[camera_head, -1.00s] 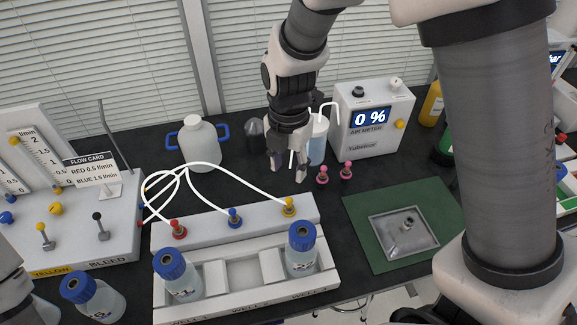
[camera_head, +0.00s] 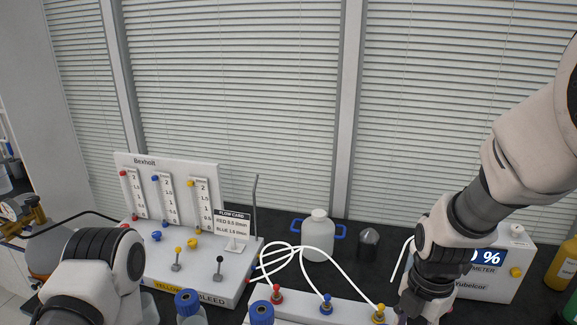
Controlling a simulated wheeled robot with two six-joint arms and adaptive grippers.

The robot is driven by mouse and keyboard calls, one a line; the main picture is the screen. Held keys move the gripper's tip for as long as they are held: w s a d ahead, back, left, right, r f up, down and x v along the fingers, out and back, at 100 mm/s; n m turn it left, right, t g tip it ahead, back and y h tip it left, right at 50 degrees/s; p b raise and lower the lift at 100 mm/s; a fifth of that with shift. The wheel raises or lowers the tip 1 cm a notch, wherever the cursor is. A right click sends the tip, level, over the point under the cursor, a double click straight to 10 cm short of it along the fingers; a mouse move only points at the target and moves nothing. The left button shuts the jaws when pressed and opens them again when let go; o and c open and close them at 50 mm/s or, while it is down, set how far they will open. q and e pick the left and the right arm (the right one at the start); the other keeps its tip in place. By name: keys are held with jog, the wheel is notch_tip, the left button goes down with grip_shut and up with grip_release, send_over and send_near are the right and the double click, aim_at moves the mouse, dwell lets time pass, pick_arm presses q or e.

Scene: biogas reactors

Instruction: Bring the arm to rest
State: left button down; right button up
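My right arm (camera_head: 535,140) comes in from the right edge and reaches down in front of the air meter. Its dark gripper (camera_head: 420,308) is at the bottom edge, beside the yellow-capped fitting (camera_head: 378,314) of the white well rack. Its fingertips are cut off or too dark to read, so I cannot tell whether it is open or holds anything. A rounded link of my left arm (camera_head: 95,270) shows at the bottom left. The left gripper is out of view.
The flow panel (camera_head: 205,262) with its gauges stands left of centre. Blue-capped bottles (camera_head: 262,314) are at the bottom edge. A white jug (camera_head: 318,238) and a dark cone-topped object (camera_head: 368,244) stand behind. The air meter (camera_head: 500,288) is partly hidden by my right arm. White tubes arch over the rack.

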jog(key=s+d+f+m+g+b, duration=0.15)
jog(key=s+f+m, duration=0.55)
jog(key=s+f, duration=0.75)
jog(key=s+d+f+m+g+b, duration=0.1)
jog(key=s+d+f+m+g, duration=0.15)
jog(key=s+f+m, duration=1.1)
pick_arm(q)
notch_tip(320, 180, down, 2)
jog(key=shift+s+f, duration=0.15)
jog(key=shift+f, duration=0.1)
pick_arm(e)
jog(key=w+f+m+t, duration=0.4)
jog(key=w, duration=0.5)
jog(key=shift+a, duration=0.35)
jog(key=shift+s+r, duration=0.1)
